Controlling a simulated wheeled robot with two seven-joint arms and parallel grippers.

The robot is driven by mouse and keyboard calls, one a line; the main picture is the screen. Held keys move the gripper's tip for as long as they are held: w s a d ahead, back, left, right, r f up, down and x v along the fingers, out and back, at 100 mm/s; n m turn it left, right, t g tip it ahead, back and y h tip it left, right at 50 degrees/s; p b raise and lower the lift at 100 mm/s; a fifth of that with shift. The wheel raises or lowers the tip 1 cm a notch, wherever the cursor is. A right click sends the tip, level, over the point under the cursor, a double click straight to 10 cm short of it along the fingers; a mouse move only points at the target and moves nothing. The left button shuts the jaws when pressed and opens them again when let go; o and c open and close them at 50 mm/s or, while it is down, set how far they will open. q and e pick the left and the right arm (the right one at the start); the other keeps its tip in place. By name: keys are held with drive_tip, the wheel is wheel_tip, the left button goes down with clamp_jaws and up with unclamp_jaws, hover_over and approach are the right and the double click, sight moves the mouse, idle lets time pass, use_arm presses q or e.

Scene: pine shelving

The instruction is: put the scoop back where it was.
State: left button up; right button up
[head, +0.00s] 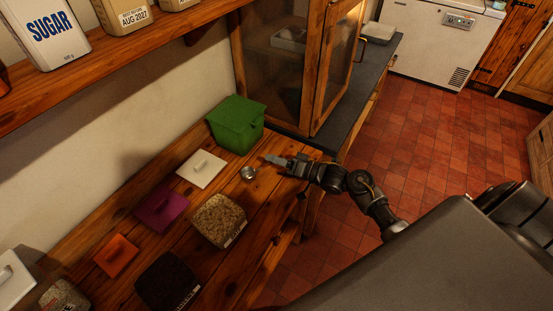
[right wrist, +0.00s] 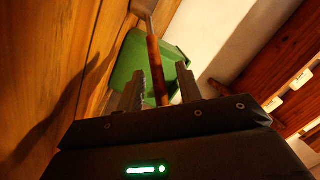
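The scoop's round metal bowl (head: 248,173) shows low over the wooden counter in the head view, just left of my right gripper (head: 268,160). In the right wrist view its brown handle (right wrist: 155,65) runs between the fingers of my right gripper (right wrist: 160,80), with its far end towards the top edge. The fingers stand apart, with a clear gap between the handle and the right-hand finger. In the head view the gripper hides the handle. I cannot tell whether the bowl touches the counter. My left gripper is in neither view.
A green box (head: 237,123) stands just behind the gripper and bowl. A white lid (head: 202,168), a purple lid (head: 162,208) and an orange lid (head: 116,255) lie along the counter, beside a grain-filled container (head: 219,219) and a dark-filled one (head: 168,282). A cabinet (head: 275,70) rises behind.

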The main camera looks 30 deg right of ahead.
drive_tip(key=b+v, duration=0.2)
drive_tip(key=v, duration=1)
drive_tip(key=shift+r+b, duration=0.2)
drive_tip(key=shift+b, duration=0.1)
